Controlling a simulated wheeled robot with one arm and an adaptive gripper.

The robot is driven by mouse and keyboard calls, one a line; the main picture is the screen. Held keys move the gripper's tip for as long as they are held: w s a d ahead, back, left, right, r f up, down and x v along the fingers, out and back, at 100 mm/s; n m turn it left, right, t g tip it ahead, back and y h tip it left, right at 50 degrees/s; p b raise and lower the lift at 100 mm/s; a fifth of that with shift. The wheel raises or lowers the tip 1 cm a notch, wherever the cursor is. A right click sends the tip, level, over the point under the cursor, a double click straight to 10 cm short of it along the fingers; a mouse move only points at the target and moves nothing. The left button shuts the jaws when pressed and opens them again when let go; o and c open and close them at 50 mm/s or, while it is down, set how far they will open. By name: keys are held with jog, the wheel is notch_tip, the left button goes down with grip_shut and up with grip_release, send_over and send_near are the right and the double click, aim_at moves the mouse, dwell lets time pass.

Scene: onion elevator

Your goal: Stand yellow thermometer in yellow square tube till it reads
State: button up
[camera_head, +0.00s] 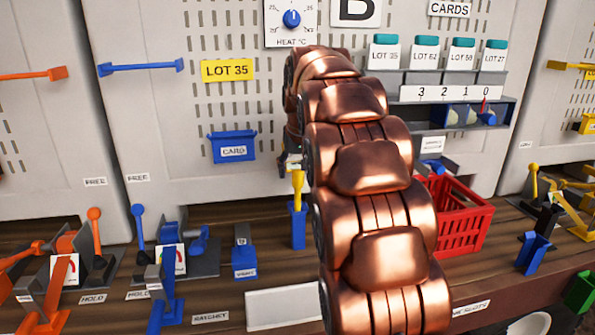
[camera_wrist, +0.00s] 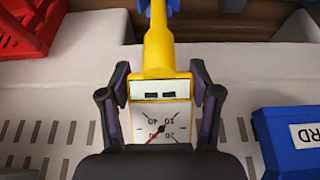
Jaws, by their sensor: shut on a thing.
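The yellow thermometer (camera_wrist: 158,58) has a white square dial with a red needle. My gripper (camera_wrist: 160,98) is shut on its dial head, one finger on each side, in the wrist view. In the head view the thermometer (camera_head: 298,183) hangs stem down at a blue square tube (camera_head: 298,228) on the bench. Blue (camera_wrist: 174,6) also shows beside the stem's far end in the wrist view. I cannot tell how deep the stem is in the tube. The copper arm hides most of the gripper in the head view. I make out no yellow square tube.
A red crate (camera_head: 462,222) stands right of the arm. A blue card holder (camera_head: 232,147) is on the panel, below the HEAT dial (camera_head: 291,19). Blue and orange lever devices (camera_head: 95,225) fill the left bench. Another blue holder (camera_head: 533,252) and yellow parts (camera_head: 583,203) are at right.

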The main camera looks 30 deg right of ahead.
notch_tip(320, 180, up, 13)
jog(key=p, duration=0.6)
jog(key=shift+r, duration=0.15)
dwell(2.1)
